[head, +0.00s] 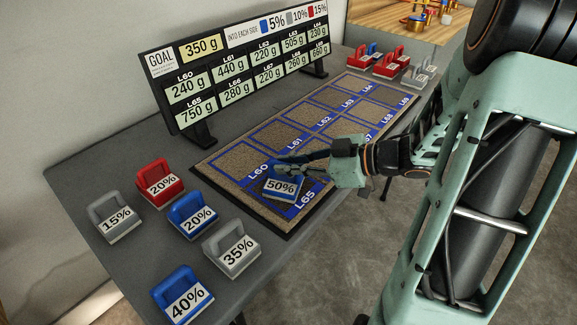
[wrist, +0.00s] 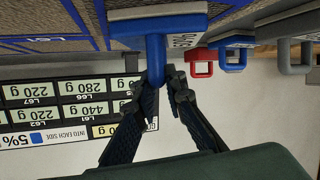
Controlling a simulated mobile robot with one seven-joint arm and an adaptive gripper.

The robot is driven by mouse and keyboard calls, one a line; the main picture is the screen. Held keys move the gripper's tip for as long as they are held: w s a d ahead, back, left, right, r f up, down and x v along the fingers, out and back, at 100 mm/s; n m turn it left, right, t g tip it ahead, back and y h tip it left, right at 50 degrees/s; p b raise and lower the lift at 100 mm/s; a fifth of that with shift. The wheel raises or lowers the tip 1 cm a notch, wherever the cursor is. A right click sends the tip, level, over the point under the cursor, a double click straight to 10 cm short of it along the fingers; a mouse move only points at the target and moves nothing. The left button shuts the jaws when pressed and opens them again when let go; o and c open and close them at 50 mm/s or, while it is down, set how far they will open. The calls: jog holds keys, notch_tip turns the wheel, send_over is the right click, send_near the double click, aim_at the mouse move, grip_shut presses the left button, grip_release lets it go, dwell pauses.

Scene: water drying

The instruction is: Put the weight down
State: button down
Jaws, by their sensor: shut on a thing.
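A blue weight labelled 50% (head: 281,187) is at the near end of the mat, by the cells marked L60 and L65. In the wrist view the blue weight (wrist: 156,52) has its handle between the fingers. My gripper (head: 290,165) is shut on that handle, and its fingers show in the wrist view (wrist: 165,88). Whether the weight touches the mat cannot be told. The brown mat (head: 240,160) has blue-outlined cells with L labels.
Grey 15% (head: 110,220), red 20% (head: 158,185), blue 20% (head: 192,217), grey 35% (head: 231,250) and blue 40% (head: 181,297) weights stand on the table's near end. More weights stand at the far end. A goal board (head: 235,75) reading 350 g stands behind the mat.

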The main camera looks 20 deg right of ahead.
jog(key=c, duration=2)
grip_release()
jog(key=shift+d+r, duration=0.1)
jog(key=shift+r, duration=0.05)
jog(key=p+v, duration=0.3)
jog(key=v, duration=0.9)
